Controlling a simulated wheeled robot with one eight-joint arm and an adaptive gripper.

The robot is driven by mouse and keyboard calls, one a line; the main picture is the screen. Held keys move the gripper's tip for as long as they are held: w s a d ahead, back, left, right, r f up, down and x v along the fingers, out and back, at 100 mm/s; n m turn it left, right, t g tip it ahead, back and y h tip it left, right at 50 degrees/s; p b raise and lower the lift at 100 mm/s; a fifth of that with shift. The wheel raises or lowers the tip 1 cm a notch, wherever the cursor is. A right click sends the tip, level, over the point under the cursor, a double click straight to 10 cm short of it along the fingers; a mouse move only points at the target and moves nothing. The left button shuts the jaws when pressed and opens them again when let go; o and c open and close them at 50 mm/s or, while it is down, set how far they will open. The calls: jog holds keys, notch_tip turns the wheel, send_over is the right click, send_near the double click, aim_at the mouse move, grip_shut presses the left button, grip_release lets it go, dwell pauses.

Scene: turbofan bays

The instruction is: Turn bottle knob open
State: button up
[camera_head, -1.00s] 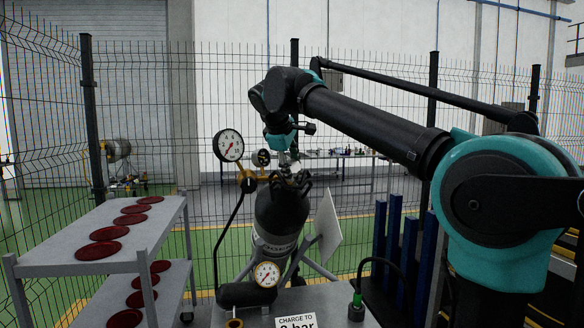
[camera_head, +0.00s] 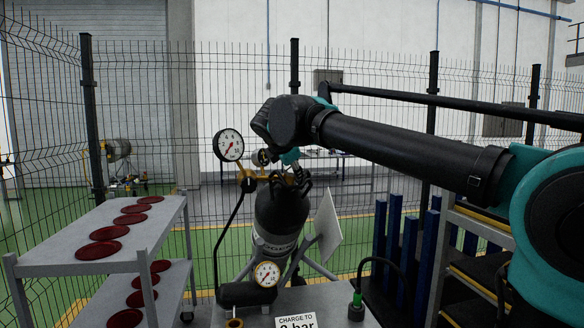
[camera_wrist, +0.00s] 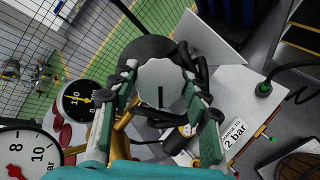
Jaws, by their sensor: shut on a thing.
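In the wrist view, the bottle knob (camera_wrist: 161,82) is a pale grey, many-sided disc with a dark line mark pointing down in the picture. My gripper (camera_wrist: 160,80) has one green-and-grey finger on each side of the knob and is shut on it. In the head view, my gripper (camera_head: 299,176) is small and dark at the bottle's top, and the knob cannot be made out there.
A large pressure gauge (camera_head: 228,145) stands left of the bottle's top. A smaller gauge (camera_head: 267,274) sits low in front. A sign reading "charge to 2 bar" (camera_wrist: 235,135) lies close by. A rack with red discs (camera_head: 99,250) is left; blue posts (camera_head: 408,250) are right.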

jog(key=n+y, duration=0.1)
jog(key=n, duration=0.2)
jog(key=n+t, duration=0.1)
jog(key=n, duration=0.2)
jog(key=shift+y, duration=0.4)
jog(key=n+y, duration=0.1)
jog(key=n, duration=0.2)
jog(key=n+y, duration=0.1)
jog(key=n, duration=0.1)
jog(key=shift+n+t, duration=0.3)
jog(key=shift+n, duration=0.1)
jog(key=o, duration=1.2)
jog(key=v, duration=1.2)
jog(key=shift+d, duration=0.2)
jog(key=shift+f, duration=0.1)
